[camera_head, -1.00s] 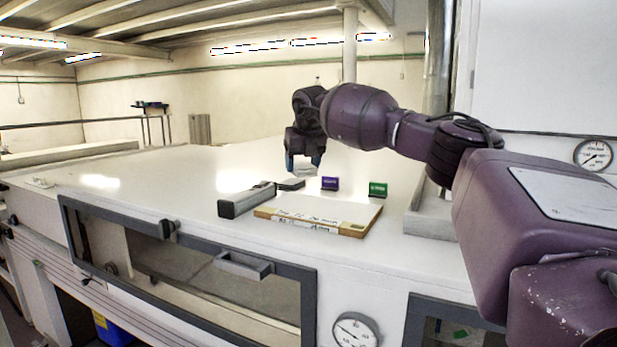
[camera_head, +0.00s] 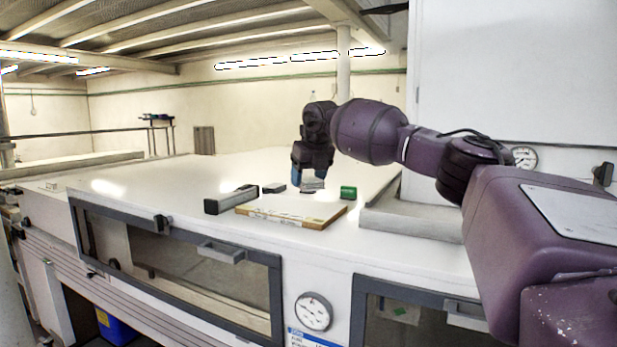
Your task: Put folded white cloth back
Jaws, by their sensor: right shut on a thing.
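My right gripper (camera_head: 311,178) is over the far part of the white top (camera_head: 150,190), pointing down. It is shut on a small pale, whitish thing (camera_head: 312,185), which looks like the folded white cloth. The fingers and the distance hide its exact shape, and I cannot tell whether it touches the surface below. My left gripper is not in view.
A white board with wooden edges (camera_head: 290,211) lies in front of the gripper. A long grey-black block (camera_head: 230,199) lies to its left. A raised grey ledge (camera_head: 415,218) bounds the top on the right. The top's left and far areas are clear.

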